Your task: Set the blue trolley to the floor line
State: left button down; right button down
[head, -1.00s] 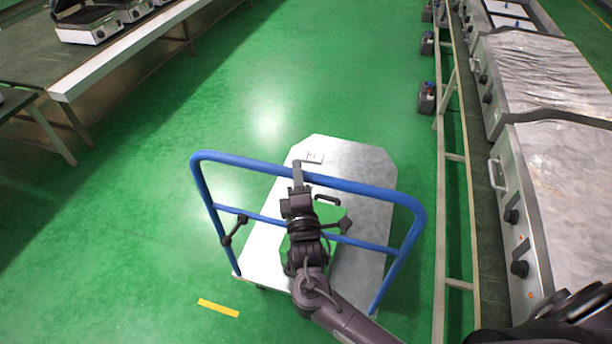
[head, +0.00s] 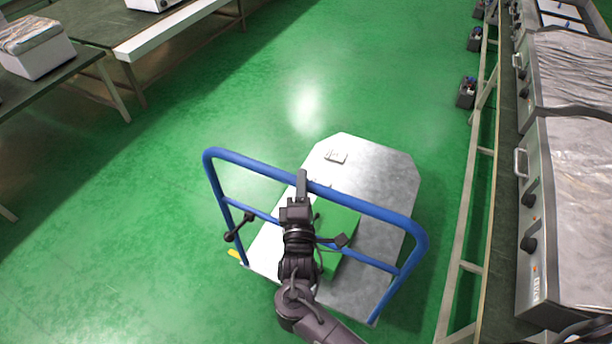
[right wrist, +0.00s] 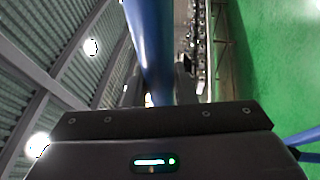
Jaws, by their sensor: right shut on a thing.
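The blue trolley has a blue tube handle (head: 375,210) and a flat silver deck (head: 375,170). It stands on the green floor, its handle side towards me. My right gripper (head: 302,180) is shut on the handle's top bar, left of its middle. The blue bar also fills the upper middle of the right wrist view (right wrist: 150,50). A yellow floor line (head: 236,254) shows beside the deck's near left corner; only a short piece is visible, and the rest seems hidden by the trolley. My left gripper is not in view.
A long bench (head: 470,215) with steel appliances (head: 570,200) runs close along the right. Tables (head: 85,45) stand at the upper left. The floor ahead and to the left is clear.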

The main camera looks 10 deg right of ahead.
jog(key=shift+s+a+f, duration=0.1)
jog(key=c, duration=1.2)
grip_release()
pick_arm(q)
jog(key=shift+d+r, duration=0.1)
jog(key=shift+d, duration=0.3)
pick_arm(e)
jog(key=shift+s, duration=0.25)
pick_arm(q)
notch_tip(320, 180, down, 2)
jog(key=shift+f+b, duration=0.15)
jog(key=shift+b, duration=0.95)
pick_arm(e)
jog(key=v, duration=0.7)
jog(key=shift+s+a, duration=0.15)
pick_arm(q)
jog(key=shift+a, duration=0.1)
